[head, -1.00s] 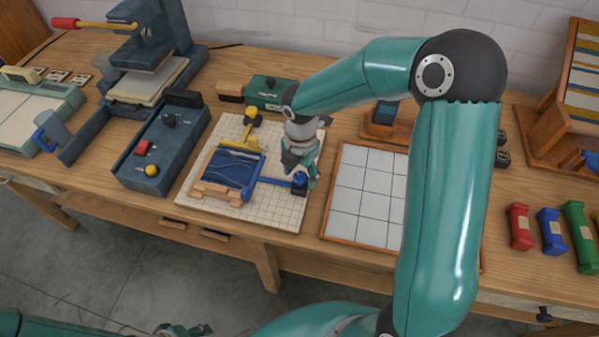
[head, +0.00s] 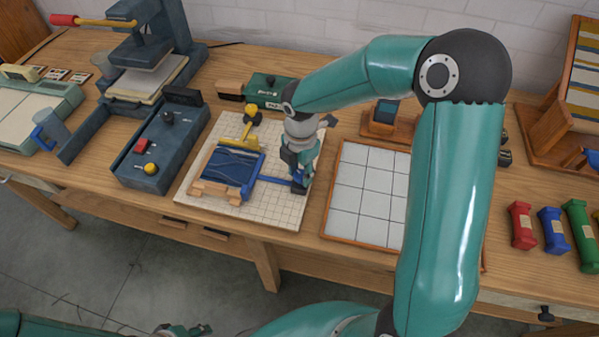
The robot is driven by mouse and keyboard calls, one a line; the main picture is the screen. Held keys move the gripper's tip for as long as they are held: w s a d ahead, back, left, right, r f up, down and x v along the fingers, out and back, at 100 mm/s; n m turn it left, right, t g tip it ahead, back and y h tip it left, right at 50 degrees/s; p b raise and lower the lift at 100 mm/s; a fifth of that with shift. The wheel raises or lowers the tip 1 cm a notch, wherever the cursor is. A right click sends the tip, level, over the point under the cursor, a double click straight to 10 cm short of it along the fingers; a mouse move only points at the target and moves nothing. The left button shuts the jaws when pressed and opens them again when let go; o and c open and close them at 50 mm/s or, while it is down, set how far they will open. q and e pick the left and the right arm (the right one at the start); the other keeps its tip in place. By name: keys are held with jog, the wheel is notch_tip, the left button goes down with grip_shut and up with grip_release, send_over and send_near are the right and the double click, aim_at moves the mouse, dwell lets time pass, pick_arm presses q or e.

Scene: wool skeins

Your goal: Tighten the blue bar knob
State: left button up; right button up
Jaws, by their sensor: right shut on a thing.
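The blue bar (head: 271,180) runs from a blue clamp block (head: 231,167) on a white gridded board (head: 225,213) towards the right. Its knob at the right end is mostly hidden by my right gripper (head: 299,184). My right gripper points down and is shut on the blue bar knob. A yellow bar (head: 247,135) with a dark yellow-topped knob (head: 253,114) stands at the back of the block. My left gripper (head: 183,330) shows only in part at the bottom edge, far from the board; its fingers cannot be made out.
A white tiled tray (head: 365,200) with a wooden rim lies right of the board. A dark blue control box (head: 160,145) and a press (head: 150,65) stand to the left. A green box (head: 270,88) is behind. Red, blue and green spools (head: 552,230) stand at the right.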

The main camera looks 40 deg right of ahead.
jog(key=m+b, duration=0.2)
jog(key=m, duration=0.3)
jog(key=shift+f, duration=0.1)
jog(key=m+b, duration=0.2)
jog(key=m, duration=0.3)
jog(key=shift+m, duration=0.4)
jog(key=m+b, duration=0.2)
jog(key=m, duration=0.3)
jog(key=shift+m+b, duration=0.75)
jog(key=shift+m, duration=1.55)
jog(key=o, duration=1.2)
jog(key=shift+c, duration=0.2)
jog(key=shift+r, duration=0.25)
